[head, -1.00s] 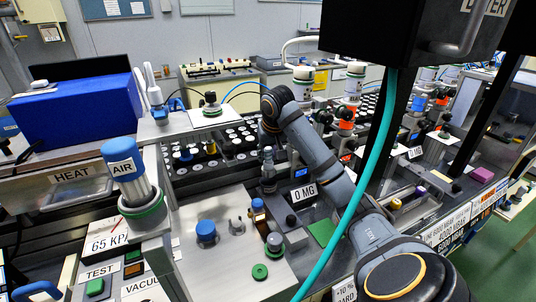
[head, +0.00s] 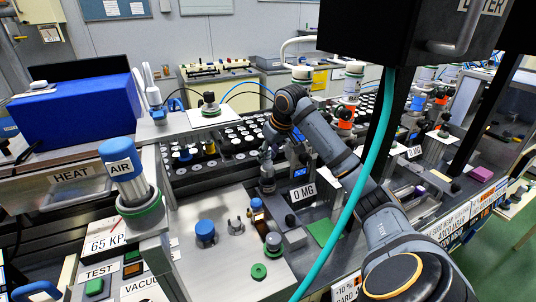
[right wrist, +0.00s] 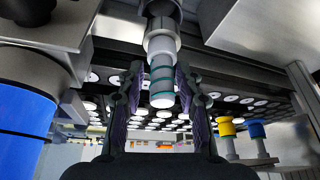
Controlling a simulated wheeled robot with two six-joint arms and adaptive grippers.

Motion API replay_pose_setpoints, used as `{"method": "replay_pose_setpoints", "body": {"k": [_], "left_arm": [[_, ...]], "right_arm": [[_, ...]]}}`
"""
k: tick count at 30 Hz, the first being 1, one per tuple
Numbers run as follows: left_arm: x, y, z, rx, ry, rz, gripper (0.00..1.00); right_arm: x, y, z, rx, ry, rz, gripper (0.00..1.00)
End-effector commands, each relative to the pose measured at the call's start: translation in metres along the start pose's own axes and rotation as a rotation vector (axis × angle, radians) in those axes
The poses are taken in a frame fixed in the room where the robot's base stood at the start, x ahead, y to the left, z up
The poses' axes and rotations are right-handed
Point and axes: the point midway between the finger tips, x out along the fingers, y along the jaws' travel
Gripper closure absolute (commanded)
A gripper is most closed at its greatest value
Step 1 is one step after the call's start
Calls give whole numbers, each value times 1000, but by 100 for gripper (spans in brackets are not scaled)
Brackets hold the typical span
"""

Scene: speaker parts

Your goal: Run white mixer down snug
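A white cylinder with dark green bands (right wrist: 162,85), which looks like the white mixer, hangs below a pale collar and a dark shaft in the right wrist view. My right gripper (right wrist: 158,95) has its two padded fingers apart, one on each side of the cylinder. A gap shows on the left of it; I cannot tell whether the right finger touches. In the head view my right gripper (head: 266,152) is small, beside the top of a grey upright device (head: 267,184) left of the 0 MG sign. The mixer is hard to make out there. My left gripper is not in view.
Racks of white-topped vials (head: 235,140) lie behind. A blue-capped jar (head: 205,232) and a green-ringed post (head: 273,243) stand on the grey plate in front. The AIR cylinder (head: 122,170) stands left. A teal hose (head: 361,185) crosses in front of my right arm.

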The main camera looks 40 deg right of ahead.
Motion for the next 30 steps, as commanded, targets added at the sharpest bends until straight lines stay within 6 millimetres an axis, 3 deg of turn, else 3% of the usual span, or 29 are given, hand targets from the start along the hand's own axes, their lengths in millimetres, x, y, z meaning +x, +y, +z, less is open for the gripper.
{"method": "replay_pose_setpoints", "body": {"k": [7, 12, 16, 18, 19, 24, 30], "left_arm": [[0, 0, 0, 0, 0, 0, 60], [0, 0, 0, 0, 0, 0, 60], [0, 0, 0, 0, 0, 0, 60], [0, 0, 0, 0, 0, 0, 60], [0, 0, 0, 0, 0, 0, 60], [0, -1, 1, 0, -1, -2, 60], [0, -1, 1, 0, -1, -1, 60]], "right_arm": [[0, 0, 0, -41, 1, -18, 65], [0, 0, 0, -40, 0, -17, 87], [0, -1, 0, -13, 0, -5, 87], [0, -2, 0, 80, 1, 33, 87], [0, -1, 0, 94, 0, 39, 67], [0, 0, 0, 89, 0, 38, 44], [0, 0, 0, 89, 0, 38, 43]]}}
